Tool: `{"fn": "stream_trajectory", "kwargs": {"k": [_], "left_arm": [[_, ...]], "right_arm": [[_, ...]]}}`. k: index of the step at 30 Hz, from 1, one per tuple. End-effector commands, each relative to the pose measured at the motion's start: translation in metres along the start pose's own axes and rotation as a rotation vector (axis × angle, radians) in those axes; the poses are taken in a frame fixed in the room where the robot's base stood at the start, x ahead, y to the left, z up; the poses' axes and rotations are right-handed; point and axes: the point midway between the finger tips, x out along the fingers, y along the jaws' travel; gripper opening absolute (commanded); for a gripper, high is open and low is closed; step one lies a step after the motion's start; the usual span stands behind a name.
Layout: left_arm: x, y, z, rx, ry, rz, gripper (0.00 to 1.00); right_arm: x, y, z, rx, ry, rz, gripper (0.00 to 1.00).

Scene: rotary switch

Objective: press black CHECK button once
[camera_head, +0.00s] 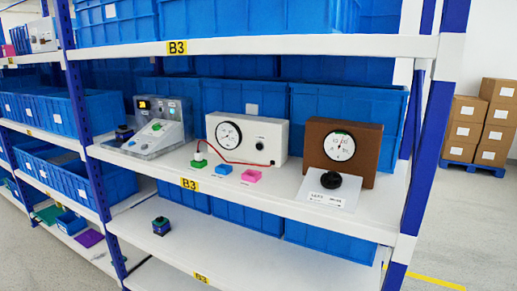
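A brown box (368,158) with a round white dial (339,146) stands at the right on the shelf marked B3. A black round knob or button (331,180) sits on a white plate (325,196) in front of it; the plate's print is too small to read. A white box (272,137) with a dial (229,135) stands left of it and carries a small black round part (262,146). I cannot read a CHECK label on either. Neither of my grippers shows in the head view.
A grey device (160,128) with a small display stands farther left on the shelf (120,157). Green (199,163), blue (223,169) and pink (251,176) blocks lie near the shelf's front edge. A red cable crosses there. Blue bins (345,105) stand behind. A blue post (430,150) bounds the right.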

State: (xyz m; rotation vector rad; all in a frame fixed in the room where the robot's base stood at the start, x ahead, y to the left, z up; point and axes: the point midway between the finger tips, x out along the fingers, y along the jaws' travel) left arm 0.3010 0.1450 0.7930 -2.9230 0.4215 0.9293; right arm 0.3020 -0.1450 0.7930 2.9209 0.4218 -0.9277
Motion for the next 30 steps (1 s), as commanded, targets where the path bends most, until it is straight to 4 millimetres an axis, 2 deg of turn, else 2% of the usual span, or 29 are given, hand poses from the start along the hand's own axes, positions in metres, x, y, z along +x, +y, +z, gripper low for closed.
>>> {"fn": "stream_trajectory", "kwargs": {"k": [1, 11, 30], "left_arm": [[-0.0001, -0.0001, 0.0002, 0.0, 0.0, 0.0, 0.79], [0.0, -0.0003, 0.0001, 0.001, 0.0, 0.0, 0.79], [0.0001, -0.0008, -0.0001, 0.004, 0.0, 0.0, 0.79]], "right_arm": [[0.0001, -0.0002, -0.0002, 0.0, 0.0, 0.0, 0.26], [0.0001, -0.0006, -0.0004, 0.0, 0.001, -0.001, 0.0], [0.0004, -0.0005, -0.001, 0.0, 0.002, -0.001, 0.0]]}}
